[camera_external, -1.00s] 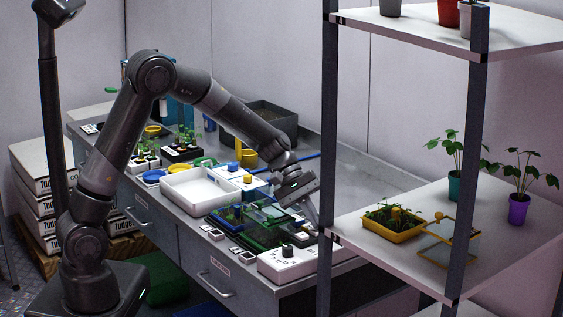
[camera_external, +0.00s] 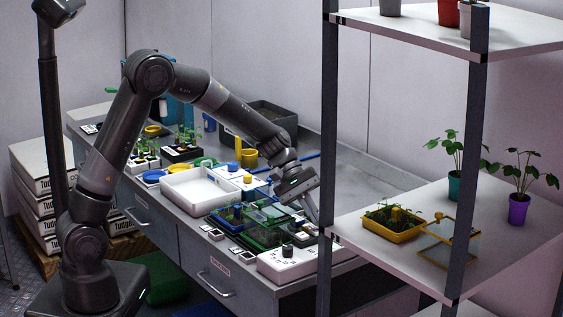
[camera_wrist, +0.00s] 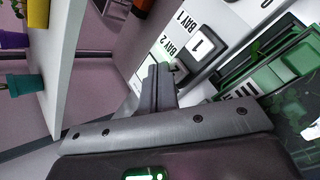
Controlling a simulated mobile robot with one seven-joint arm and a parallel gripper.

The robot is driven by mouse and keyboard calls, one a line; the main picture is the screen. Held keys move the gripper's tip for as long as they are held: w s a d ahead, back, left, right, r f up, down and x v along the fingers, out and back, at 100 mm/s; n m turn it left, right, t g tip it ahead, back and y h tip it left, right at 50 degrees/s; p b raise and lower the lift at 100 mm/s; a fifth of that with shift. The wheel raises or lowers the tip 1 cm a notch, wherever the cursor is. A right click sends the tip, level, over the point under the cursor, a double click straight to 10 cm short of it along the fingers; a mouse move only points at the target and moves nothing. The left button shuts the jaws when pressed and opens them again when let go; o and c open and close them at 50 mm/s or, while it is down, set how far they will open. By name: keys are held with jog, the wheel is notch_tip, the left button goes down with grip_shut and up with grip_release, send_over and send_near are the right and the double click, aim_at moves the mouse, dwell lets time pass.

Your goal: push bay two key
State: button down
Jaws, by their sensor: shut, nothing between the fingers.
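The white control box (camera_external: 285,265) stands at the near end of the bench, with a dark knob on top. In the wrist view its panel (camera_wrist: 150,50) carries the labels BAY 1 and BAY 2. A pale key marked 1 (camera_wrist: 203,46) shows clear of my gripper. Another key (camera_wrist: 180,70), beside the BAY 2 label, is mostly hidden by my fingers. My gripper (camera_wrist: 160,72) is shut and empty, its tips over or against that second key; contact cannot be told. In the external view my gripper (camera_external: 313,216) points down behind the box, close to the shelf post.
Green and blue trays (camera_external: 262,225) with seedlings lie left of the box. A dark shelf post (camera_external: 325,150) stands close to my gripper's right. The shelf holds a yellow tray (camera_external: 395,236) and potted plants. The bench's back right is clear.

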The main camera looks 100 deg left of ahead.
aim_at(312, 229)
jog(key=shift+r, duration=3)
jog(key=s+d+r+m+g+y, duration=0.1)
jog(key=s+d+r+m, duration=0.4)
jog(key=d, duration=0.4)
jog(key=s+d+r+m+g+y, duration=0.1)
jog(key=s+d+r+m+g, duration=0.1)
jog(key=s+d+m, duration=0.5)
jog(key=s+d+m+t+y, duration=0.1)
jog(key=s+d+m+y, duration=0.2)
jog(key=s+d+m, duration=0.4)
jog(key=s+d, duration=0.2)
jog(key=s, duration=0.7)
jog(key=shift+s+y, duration=0.15)
jog(key=shift+y, duration=0.25)
